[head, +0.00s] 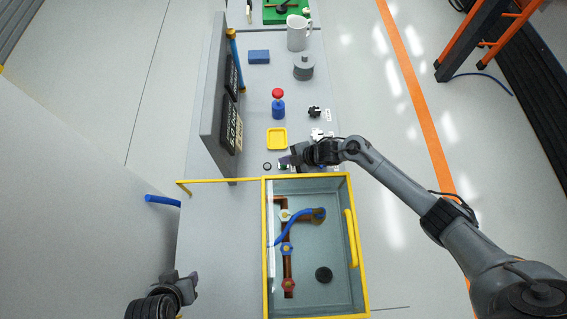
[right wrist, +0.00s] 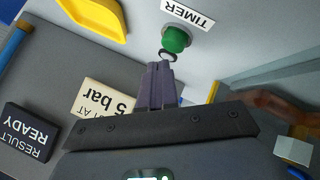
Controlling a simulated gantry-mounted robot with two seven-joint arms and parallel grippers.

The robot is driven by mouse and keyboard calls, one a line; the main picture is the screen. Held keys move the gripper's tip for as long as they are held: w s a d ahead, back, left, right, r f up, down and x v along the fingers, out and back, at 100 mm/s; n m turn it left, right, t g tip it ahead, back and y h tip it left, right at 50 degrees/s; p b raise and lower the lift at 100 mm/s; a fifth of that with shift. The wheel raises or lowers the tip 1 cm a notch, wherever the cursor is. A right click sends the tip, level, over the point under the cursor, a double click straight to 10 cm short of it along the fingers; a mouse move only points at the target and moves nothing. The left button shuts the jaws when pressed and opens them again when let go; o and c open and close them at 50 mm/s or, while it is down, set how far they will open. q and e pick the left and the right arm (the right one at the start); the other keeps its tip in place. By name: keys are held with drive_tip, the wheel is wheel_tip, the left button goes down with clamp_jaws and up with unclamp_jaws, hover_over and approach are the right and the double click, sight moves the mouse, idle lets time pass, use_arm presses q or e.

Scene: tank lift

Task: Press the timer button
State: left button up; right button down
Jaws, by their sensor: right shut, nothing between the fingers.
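The green timer button (right wrist: 176,40) stands on the grey bench beside a white TIMER label (right wrist: 188,14) in the right wrist view. My right gripper (right wrist: 160,66) is shut and empty. In that view its fingertips point at the button, just short of it, with a small dark ring (right wrist: 168,55) between. I cannot tell whether they touch the ring. In the head view the right gripper (head: 286,161) is by the tank's far edge and largely hides the button area. My left gripper (head: 188,287) is at the lower left, away from the button; its jaw opening is unclear.
A yellow-rimmed tank (head: 350,185) with pipes, valves and a black disc stands near the right gripper. Beyond are a yellow tray (head: 277,148), a red-topped blue object (head: 278,106), a grey pot (head: 303,72) and a white jug (head: 297,35). An upright panel (head: 212,80) borders the left.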

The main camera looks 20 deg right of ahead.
drive_tip(key=shift+f, duration=0.15)
idle(0.3)
drive_tip(key=shift+f, duration=0.15)
drive_tip(key=shift+f+b, duration=0.15)
drive_tip(key=shift+b, duration=0.15)
drive_tip(key=shift+f, duration=0.1)
drive_tip(key=shift+f+b, duration=0.4)
idle(0.6)
idle(0.3)
drive_tip(key=shift+r+p, duration=0.8)
drive_tip(key=shift+r, duration=0.15)
